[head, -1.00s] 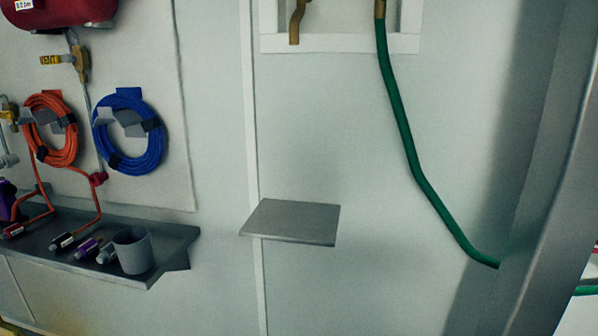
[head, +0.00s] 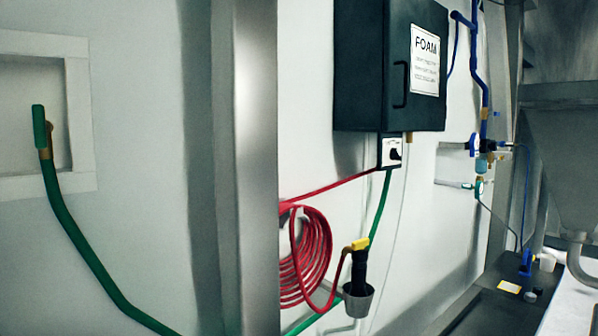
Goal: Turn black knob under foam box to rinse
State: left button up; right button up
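The dark foam box (head: 372,75) hangs on the wall right of centre, with a white "FOAM" label (head: 424,60) on its right face and a handle on its front. Under it is a small white switch plate with the black knob (head: 394,154). The knob is small, and I cannot read its setting. A green hose (head: 379,212) and a red hose run from beneath the plate. Neither of my grippers shows in the head view.
A grey metal post (head: 257,170) stands left of the box. A coiled red hose (head: 305,258) and a grey cup (head: 358,301) holding a yellow and black nozzle hang below. Blue pipes with valves (head: 481,145) are on the right wall, above a dark counter (head: 490,300).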

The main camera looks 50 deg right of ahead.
aim_at(394, 154)
jog(key=z, duration=2.2)
jog(key=i+l, duration=0.4)
jog(key=l, duration=0.15)
jog(key=i+l, duration=0.4)
jog(key=l+u, duration=0.05)
jog(key=l, duration=0.05)
